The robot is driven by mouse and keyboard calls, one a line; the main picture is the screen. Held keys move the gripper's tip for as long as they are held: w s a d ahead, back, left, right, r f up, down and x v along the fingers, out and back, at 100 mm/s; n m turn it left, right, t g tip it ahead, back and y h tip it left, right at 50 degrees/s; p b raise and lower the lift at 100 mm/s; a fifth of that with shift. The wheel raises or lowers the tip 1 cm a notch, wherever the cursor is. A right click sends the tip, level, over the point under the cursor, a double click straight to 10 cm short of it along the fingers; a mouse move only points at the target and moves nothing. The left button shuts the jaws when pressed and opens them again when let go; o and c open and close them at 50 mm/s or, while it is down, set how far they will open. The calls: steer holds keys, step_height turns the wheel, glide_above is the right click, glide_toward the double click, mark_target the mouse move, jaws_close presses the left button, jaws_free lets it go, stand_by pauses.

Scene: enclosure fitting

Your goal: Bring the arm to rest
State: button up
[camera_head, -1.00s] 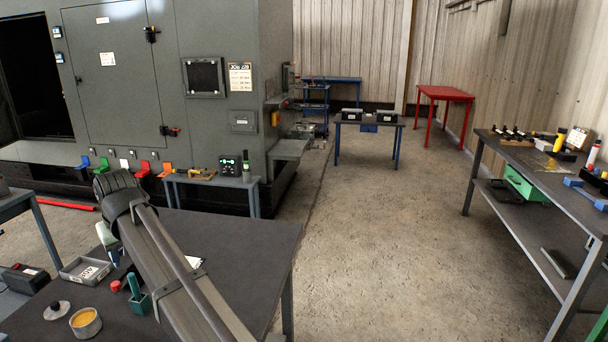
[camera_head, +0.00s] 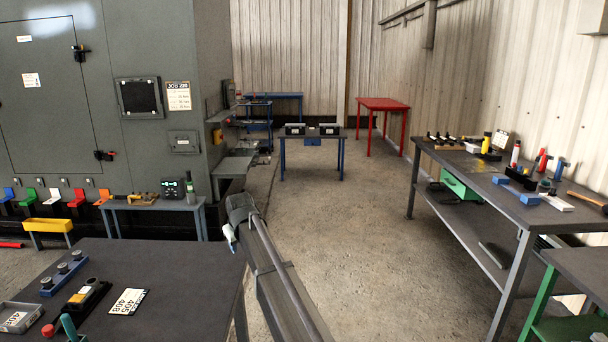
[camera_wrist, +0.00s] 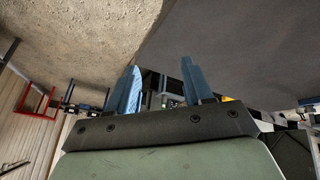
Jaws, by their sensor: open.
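My gripper shows in the wrist view (camera_wrist: 162,88) with its two blue fingers apart and nothing between them. In the head view my arm reaches up from the bottom middle, past the right edge of the dark table (camera_head: 190,262).
The dark table carries a blue holder (camera_head: 68,272), number plates (camera_head: 128,301) and a grey tray (camera_head: 18,317). A long workbench (camera_head: 470,172) with tools stands at right. A grey enclosure (camera_head: 150,60) stands at left. The floor (camera_head: 345,230) between is clear.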

steer(key=w+d+f+m+h, duration=0.1)
steer(key=w+d+f, duration=0.15)
steer(key=d, duration=0.45)
steer(key=w+d+f, duration=0.1)
steer(key=w+d, duration=0.3)
steer(key=d, duration=0.3)
steer(key=s+d+f+m+h, duration=0.1)
steer(key=s+d+f, duration=0.1)
steer(key=d+f, duration=1.1)
steer(key=s+d+f+m+g, duration=0.2)
steer(key=s+d+f+g, duration=0.15)
steer(key=s+f, duration=1.2)
steer(key=s+d+f+m+g, duration=0.1)
steer(key=s+d+f+g, duration=0.25)
steer(key=s+f, duration=1.2)
steer(key=s+d+f+m+g, duration=0.1)
steer(key=s+f+g, duration=0.1)
steer(key=s, duration=1.5)
steer(key=s+d+f+m+g, duration=0.2)
steer(key=s+f, duration=0.3)
steer(key=s, duration=1.2)
steer(key=shift+s+d+f+g, duration=0.25)
steer(key=shift+s+g, duration=0.1)
steer(key=shift+g, duration=0.35)
